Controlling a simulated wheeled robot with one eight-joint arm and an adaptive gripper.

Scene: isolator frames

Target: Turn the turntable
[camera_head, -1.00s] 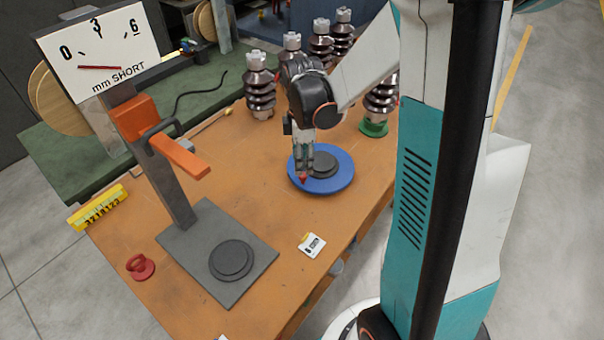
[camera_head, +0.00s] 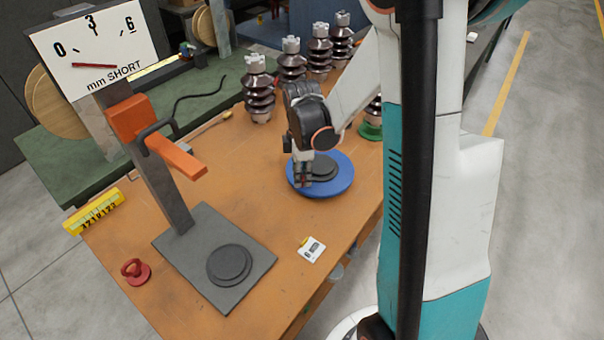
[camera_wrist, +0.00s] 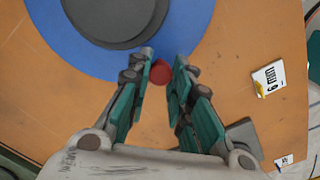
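The turntable (camera_head: 338,183) is a blue disc with a dark grey stepped hub (camera_head: 321,167), lying flat on the orange-brown worktable. Its blue disc and hub also fill the upper left of the wrist view (camera_wrist: 70,60). A red knob (camera_wrist: 160,72) stands near the disc's rim. My gripper (camera_head: 303,178) points down at the near left rim of the disc. In the wrist view my two teal and grey fingers (camera_wrist: 163,68) close in on either side of the knob, which fills the gap between the tips. The knob's lower part is hidden.
Several brown ribbed insulators (camera_head: 291,62) stand behind the turntable. A grey gauge stand (camera_head: 215,254) with an orange arm (camera_head: 178,156) and a dial board (camera_head: 95,50) is at left. A white card (camera_head: 311,250) lies in front. The table (camera_head: 235,185) between stand and turntable is clear.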

